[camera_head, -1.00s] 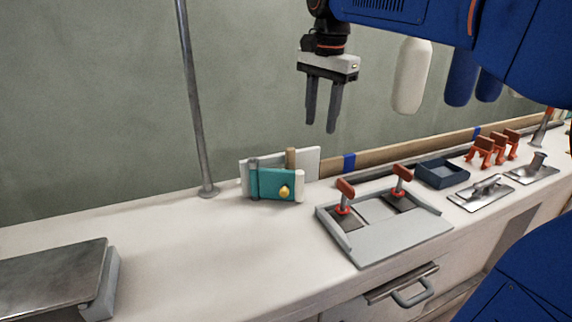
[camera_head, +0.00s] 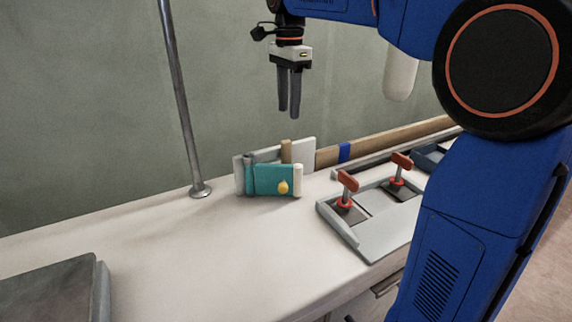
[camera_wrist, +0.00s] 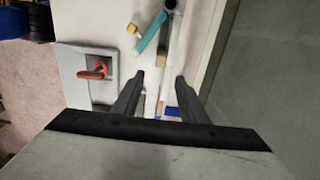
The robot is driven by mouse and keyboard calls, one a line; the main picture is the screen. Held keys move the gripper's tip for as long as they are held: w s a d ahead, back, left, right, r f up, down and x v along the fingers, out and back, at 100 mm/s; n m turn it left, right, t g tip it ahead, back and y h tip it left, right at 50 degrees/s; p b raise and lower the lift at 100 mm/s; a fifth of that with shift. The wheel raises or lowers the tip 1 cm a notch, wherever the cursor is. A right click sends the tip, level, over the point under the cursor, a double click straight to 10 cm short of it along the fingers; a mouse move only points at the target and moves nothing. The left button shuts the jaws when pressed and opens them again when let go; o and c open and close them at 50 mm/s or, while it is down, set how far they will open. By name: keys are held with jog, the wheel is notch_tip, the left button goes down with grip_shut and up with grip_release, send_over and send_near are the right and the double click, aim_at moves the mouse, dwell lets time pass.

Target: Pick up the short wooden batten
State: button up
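The short wooden batten (camera_head: 286,151) shows only as a small tan end sticking up behind a teal holder (camera_head: 274,180), in front of a pale upright panel (camera_head: 308,151). Its lower part is hidden. My gripper (camera_head: 289,112) hangs fingers-down in the air above and slightly behind this group, touching nothing. In the wrist view my gripper (camera_wrist: 161,78) has its two fingers apart with nothing between the tips. The teal holder (camera_wrist: 152,32) is seen beyond the fingertips there.
A long plank with a blue band (camera_head: 344,152) lies along the wall. A metal post (camera_head: 183,100) stands left. A dark metal plate (camera_head: 45,290) is front left. The counter's middle is clear.

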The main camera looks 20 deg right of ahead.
send_over(286, 141)
jog(key=f, duration=0.4)
jog(key=shift+d+f, duration=0.4)
jog(key=f, duration=0.4)
jog(key=shift+a, duration=0.35)
jog(key=shift+f, duration=0.6)
grip_shut()
